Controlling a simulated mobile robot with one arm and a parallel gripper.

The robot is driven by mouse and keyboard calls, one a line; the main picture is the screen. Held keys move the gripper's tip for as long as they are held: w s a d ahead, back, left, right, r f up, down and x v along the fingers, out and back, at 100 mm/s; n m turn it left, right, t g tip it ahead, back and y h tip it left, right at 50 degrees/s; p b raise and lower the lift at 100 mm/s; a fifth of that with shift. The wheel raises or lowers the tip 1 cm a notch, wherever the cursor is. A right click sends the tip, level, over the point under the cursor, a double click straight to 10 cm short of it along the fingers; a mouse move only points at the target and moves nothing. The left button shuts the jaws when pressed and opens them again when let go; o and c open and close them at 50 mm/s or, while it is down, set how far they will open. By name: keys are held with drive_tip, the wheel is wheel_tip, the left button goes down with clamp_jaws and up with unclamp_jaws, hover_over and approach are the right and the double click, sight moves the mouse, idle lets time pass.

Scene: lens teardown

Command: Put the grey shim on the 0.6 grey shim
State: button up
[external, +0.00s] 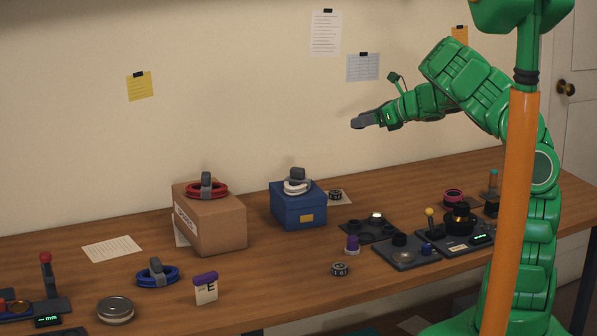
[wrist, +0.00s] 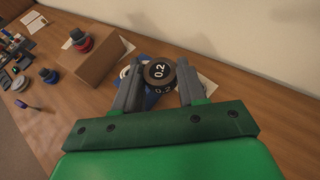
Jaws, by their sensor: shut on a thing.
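My gripper (external: 363,121) is raised high above the back of the table in the external view. In the wrist view its two fingers (wrist: 159,86) are shut on a dark grey disc-shaped shim (wrist: 161,71) marked 0.2. The shim is hard to make out in the external view.
A cardboard box (external: 217,231) carries a red ring with a grey piece. A blue box (external: 299,213) carries white rings. A blue ring (external: 159,281), a tin (external: 115,312) and a purple-topped card (external: 206,288) stand on the left. Dark trays (external: 405,261) with lens parts fill the right.

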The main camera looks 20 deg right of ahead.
wheel_tip(320, 180, down, 11)
hover_over(341, 193)
drive_tip(key=shift+f, duration=4.95)
drive_tip(key=shift+w+f, duration=0.1)
drive_tip(key=shift+f, duration=1.45)
drive_tip(key=o, duration=1)
drive_tip(key=shift+f, duration=0.15)
drive_tip(key=shift+o, duration=0.2)
drive_tip(key=shift+d+r, duration=0.15)
drive_tip(key=shift+r, duration=0.05)
drive_tip(key=shift+v, duration=5.95)
